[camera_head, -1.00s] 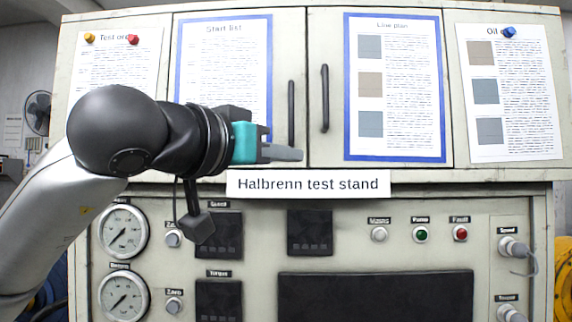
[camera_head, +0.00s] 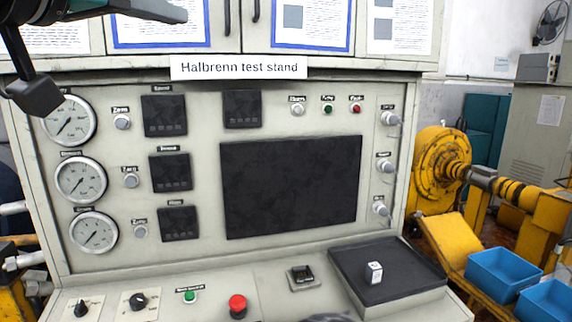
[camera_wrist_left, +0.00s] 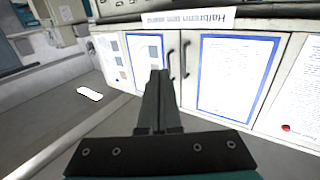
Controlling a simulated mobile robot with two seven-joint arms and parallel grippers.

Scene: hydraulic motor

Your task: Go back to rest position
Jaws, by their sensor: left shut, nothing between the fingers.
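My left gripper (camera_head: 165,12) reaches in at the top left of the head view, in front of the cabinet doors of the test stand (camera_head: 210,225). In the left wrist view its two fingers (camera_wrist_left: 158,85) lie together, with nothing between them. The gripper is clear of the doors and their handles, as far as I can tell. A dark camera block (camera_head: 36,95) of my left arm hangs in front of the panel's left edge.
The console carries a red button (camera_head: 237,304), knobs and a black tray (camera_head: 345,262) with a small white cube (camera_head: 374,272). At right are a yellow machine (camera_head: 436,165) and blue bins (camera_head: 503,270). The space before the panel's middle is free.

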